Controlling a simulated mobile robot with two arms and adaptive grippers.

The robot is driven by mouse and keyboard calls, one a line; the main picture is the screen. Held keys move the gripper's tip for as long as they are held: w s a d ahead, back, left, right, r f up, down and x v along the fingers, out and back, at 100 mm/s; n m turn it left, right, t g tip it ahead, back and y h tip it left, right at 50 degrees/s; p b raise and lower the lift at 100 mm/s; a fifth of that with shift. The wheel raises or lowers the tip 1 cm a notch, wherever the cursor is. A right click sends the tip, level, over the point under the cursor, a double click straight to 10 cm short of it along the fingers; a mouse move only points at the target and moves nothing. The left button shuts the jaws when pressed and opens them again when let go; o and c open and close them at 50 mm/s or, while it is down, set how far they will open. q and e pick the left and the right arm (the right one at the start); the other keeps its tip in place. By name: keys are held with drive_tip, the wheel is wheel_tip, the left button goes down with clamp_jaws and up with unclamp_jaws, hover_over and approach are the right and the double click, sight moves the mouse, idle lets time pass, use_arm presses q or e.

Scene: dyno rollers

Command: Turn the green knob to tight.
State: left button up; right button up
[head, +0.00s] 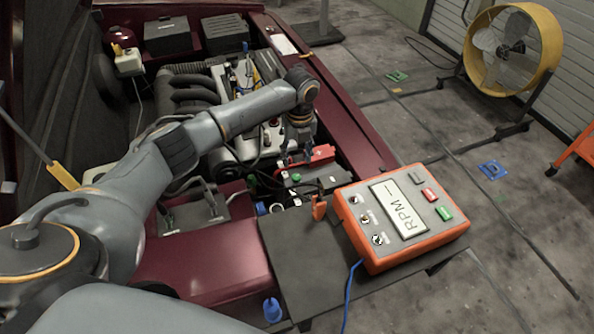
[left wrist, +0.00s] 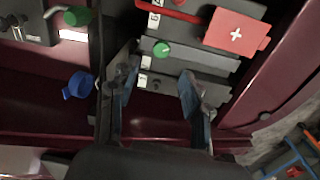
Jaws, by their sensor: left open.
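A small round green knob (left wrist: 161,49) sits on a dark grey box (left wrist: 185,58) in the left wrist view. Small white labels lie to its left; their words are too small to read. The knob also shows in the head view (head: 296,177), just below my left gripper (head: 298,155). In the left wrist view my left gripper (left wrist: 158,80) has its fingers spread apart, with nothing between the tips. The knob appears beyond the gap between them, apparently not touched. A larger green cap-like part (left wrist: 78,16) lies further left. My right gripper is not in view.
A red cover with a white cross (left wrist: 236,33) lies right of the knob. A blue part (left wrist: 78,86) is left of the gripper. The orange RPM box (head: 400,215) stands right of the engine bay. A yellow fan (head: 513,50) stands on the floor behind.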

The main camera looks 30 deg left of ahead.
sight(296, 176)
use_arm(q)
wheel_tip(296, 176, down, 6)
drive_tip(key=shift+w+a+f, duration=0.1)
drive_tip(key=shift+f, duration=0.8)
drive_tip(key=c, duration=0.9)
clamp_jaws()
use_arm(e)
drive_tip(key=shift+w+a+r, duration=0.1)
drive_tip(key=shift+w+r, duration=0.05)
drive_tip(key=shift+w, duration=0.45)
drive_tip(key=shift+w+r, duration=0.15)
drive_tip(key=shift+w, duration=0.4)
